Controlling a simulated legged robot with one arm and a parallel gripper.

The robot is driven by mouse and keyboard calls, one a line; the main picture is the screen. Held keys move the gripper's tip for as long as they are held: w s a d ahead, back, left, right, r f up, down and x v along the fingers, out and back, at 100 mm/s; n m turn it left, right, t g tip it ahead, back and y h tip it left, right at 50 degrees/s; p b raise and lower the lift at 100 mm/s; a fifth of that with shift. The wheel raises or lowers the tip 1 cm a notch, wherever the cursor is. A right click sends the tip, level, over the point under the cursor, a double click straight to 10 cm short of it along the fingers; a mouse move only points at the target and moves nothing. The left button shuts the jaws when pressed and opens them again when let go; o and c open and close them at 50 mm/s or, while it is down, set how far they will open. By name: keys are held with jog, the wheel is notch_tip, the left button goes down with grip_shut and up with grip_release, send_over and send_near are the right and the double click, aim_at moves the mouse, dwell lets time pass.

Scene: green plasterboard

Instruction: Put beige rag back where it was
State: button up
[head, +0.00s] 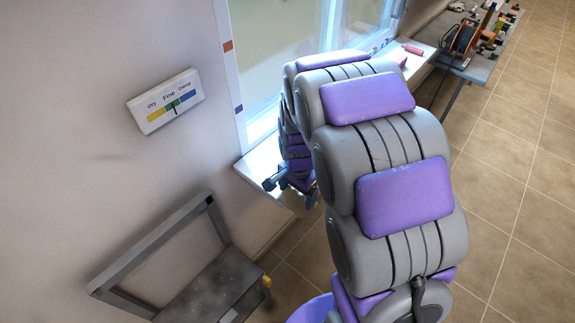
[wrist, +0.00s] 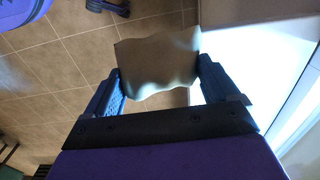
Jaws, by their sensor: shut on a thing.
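The beige rag (wrist: 158,62) shows in the wrist view, spread between the two fingers of my gripper (wrist: 160,82). It has a wavy lower edge, and the fingers are closed in on its two sides. In the head view my gripper (head: 290,184) is at the near end of the white window sill (head: 258,165), low beside the wall. My own arm covers much of that area, and I cannot make out the rag clearly there.
A grey bench-like seat (head: 205,285) stands against the wall at lower left. A purple bucket (head: 308,311) is partly visible at the bottom. A table with a cable reel (head: 463,40) is at upper right. A gauge sign (head: 165,101) hangs on the wall. Tiled floor at right is clear.

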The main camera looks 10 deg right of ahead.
jog(key=w, duration=0.2)
jog(key=w+a, duration=0.1)
jog(key=w, duration=0.2)
jog(key=w+f+b, duration=0.1)
jog(key=w, duration=0.1)
jog(key=shift+w+a, duration=0.3)
jog(key=shift+w, duration=0.1)
jog(key=w, duration=0.2)
jog(key=w+d, duration=0.1)
jog(key=w, duration=0.2)
jog(key=w+d, duration=0.1)
jog(key=w, duration=0.1)
jog(key=shift+w+f+b, duration=0.25)
jog(key=shift+f+b, duration=0.05)
jog(key=shift+b, duration=0.05)
jog(key=shift+w+a+f, duration=0.1)
jog(key=shift+w+a, duration=0.15)
jog(key=shift+a, duration=0.15)
jog(key=shift+a+f, duration=0.2)
jog(key=shift+f, duration=0.05)
notch_tip(320, 180, down, 2)
jog(key=shift+f+b, duration=0.2)
jog(key=shift+b, duration=0.2)
jog(key=shift+d+f, duration=0.1)
jog(key=shift+f, duration=0.2)
jog(key=shift+d, duration=0.35)
jog(key=o, duration=0.5)
jog(key=shift+o, duration=0.9)
jog(key=shift+a, duration=0.35)
